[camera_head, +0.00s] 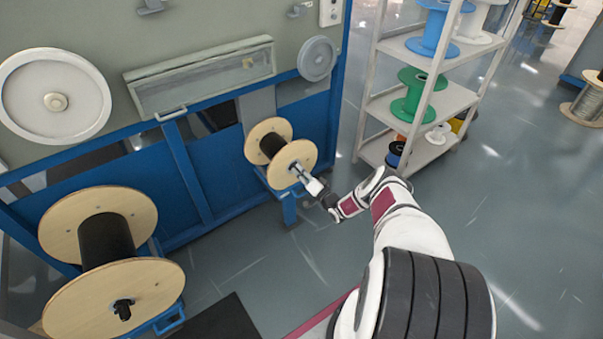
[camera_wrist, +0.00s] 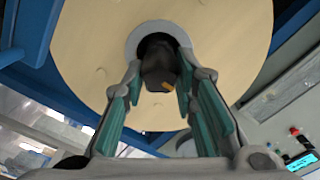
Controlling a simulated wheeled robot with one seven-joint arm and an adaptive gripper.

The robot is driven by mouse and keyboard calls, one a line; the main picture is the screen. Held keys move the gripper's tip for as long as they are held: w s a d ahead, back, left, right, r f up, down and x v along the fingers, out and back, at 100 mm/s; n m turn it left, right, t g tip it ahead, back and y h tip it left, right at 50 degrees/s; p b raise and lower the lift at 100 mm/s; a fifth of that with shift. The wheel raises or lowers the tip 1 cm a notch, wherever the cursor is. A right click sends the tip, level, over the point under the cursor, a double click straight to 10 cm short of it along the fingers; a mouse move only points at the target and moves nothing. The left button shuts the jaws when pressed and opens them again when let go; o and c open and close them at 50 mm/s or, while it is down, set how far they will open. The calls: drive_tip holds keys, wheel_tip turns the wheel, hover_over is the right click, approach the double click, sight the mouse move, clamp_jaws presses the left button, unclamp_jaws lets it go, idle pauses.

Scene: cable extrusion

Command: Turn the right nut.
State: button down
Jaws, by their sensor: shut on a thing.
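The right nut (camera_wrist: 158,66) is a dark piece at the hub of the smaller wooden spool (camera_head: 300,153). In the wrist view it sits in front of a grey ring (camera_wrist: 141,33) on the spool's pale round flange (camera_wrist: 90,50). My gripper (camera_wrist: 160,82) has its two teal-padded fingers on either side of the nut and is shut on it. In the head view my gripper (camera_head: 304,177) reaches the hub of this spool from the right. The fingers hide the nut there.
A larger wooden spool (camera_head: 120,221) stands at the left. The blue machine frame (camera_head: 215,175) is behind both spools. A shelf rack (camera_head: 445,105) with blue and green reels stands beyond my arm.

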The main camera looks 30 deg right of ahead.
drive_tip(key=c, duration=1.3)
unclamp_jaws()
drive_tip(key=shift+s, duration=0.1)
drive_tip(key=s, duration=1.2)
drive_tip(key=shift+d, duration=0.25)
